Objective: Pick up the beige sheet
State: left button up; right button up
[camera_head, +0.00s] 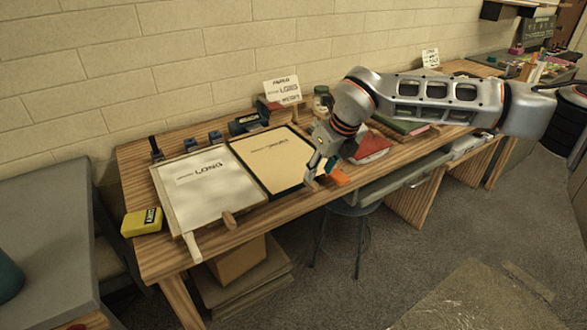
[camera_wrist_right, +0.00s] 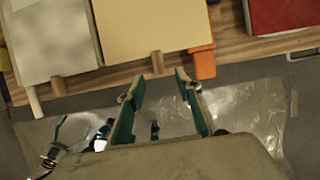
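The beige sheet (camera_head: 272,165) lies flat in a black-rimmed tray (camera_head: 266,194) on the wooden table, with printed text near its far side. In the right wrist view the beige sheet (camera_wrist_right: 150,25) fills the top middle, ahead of the fingers. My right gripper (camera_head: 318,172) is at the tray's right front corner in the head view. In the wrist view the right gripper (camera_wrist_right: 160,77) has its two fingers spread apart with nothing between them, just short of the table's front edge. I cannot make out my left gripper in the head view.
A pale tray (camera_head: 205,208) stands left of the black one. An orange piece (camera_head: 338,176) lies at the table's front edge, close to the right gripper. A red item (camera_head: 372,148), a yellow block (camera_head: 141,222) and a sign (camera_head: 283,90) are nearby. A stool (camera_head: 353,208) stands in front.

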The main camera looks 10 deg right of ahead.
aim_at(314, 183)
jog(key=x, duration=0.5)
jog(key=shift+a+f, duration=0.1)
jog(key=shift+f, duration=0.25)
jog(key=c, duration=0.9)
